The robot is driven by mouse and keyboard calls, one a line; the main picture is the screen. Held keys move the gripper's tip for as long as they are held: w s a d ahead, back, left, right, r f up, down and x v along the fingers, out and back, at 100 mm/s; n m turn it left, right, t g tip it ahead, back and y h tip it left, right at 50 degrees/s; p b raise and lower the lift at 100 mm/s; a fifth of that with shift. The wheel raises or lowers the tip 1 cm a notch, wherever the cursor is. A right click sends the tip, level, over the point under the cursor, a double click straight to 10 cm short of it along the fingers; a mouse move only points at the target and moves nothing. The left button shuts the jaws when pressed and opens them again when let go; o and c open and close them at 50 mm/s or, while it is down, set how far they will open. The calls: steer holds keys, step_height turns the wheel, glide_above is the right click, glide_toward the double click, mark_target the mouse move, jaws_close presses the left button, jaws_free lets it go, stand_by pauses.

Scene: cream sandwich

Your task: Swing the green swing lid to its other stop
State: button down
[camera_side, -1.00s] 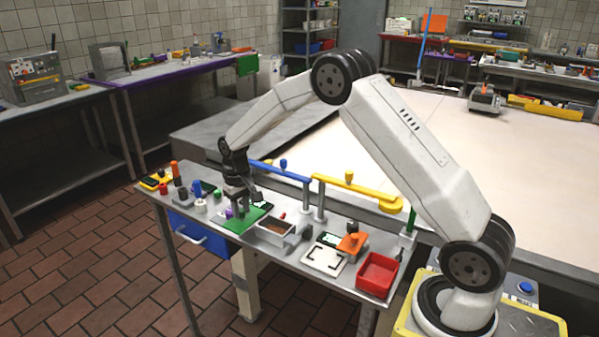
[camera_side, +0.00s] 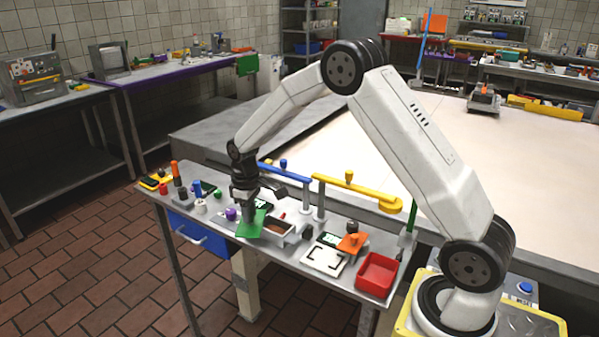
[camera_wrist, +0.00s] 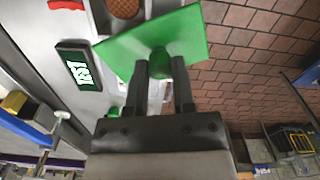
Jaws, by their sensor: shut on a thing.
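The green swing lid (camera_side: 249,229) is a flat square plate beside the grey open box (camera_side: 290,236) and appears to overlap its left end. My gripper (camera_side: 248,208) is above the lid, pointing down. In the wrist view the lid (camera_wrist: 120,47) is tilted in the picture, and my gripper (camera_wrist: 160,72) is shut on its green knob (camera_wrist: 160,56). The box shows past the lid's far edge with brown contents (camera_wrist: 123,8). The lid's pivot and stops are hidden or too small to tell.
A purple knob (camera_side: 231,214) stands left of the lid. Blue (camera_side: 284,172) and yellow (camera_side: 352,190) swing arms on posts stand behind. A red tray (camera_side: 378,275) and a white plate (camera_side: 324,259) lie to the right. A blue drawer (camera_side: 197,237) is below.

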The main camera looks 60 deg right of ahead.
steer(key=s+n, duration=0.1)
steer(key=n, duration=0.2)
steer(key=s+d+n, duration=0.1)
steer(key=n, duration=0.1)
steer(key=shift+s+d+r+n, duration=0.1)
steer(key=shift+s+n, duration=0.2)
steer(key=shift+s, duration=0.05)
steer(key=n, duration=0.1)
steer(key=s+d+n, duration=0.1)
steer(key=n, duration=0.1)
steer(key=shift+s+d+n, duration=0.15)
steer(key=shift+d+n, duration=0.05)
steer(key=shift+n, duration=0.1)
steer(key=shift+s+d+n, duration=0.2)
steer(key=shift+d+n, duration=0.2)
steer(key=shift+n, duration=0.45)
steer(key=shift+s+d+n, duration=0.2)
steer(key=shift+d+n, duration=0.2)
steer(key=shift+n, duration=0.45)
steer(key=shift+c, duration=2.3)
jaws_free()
step_height(320, 180, up, 8)
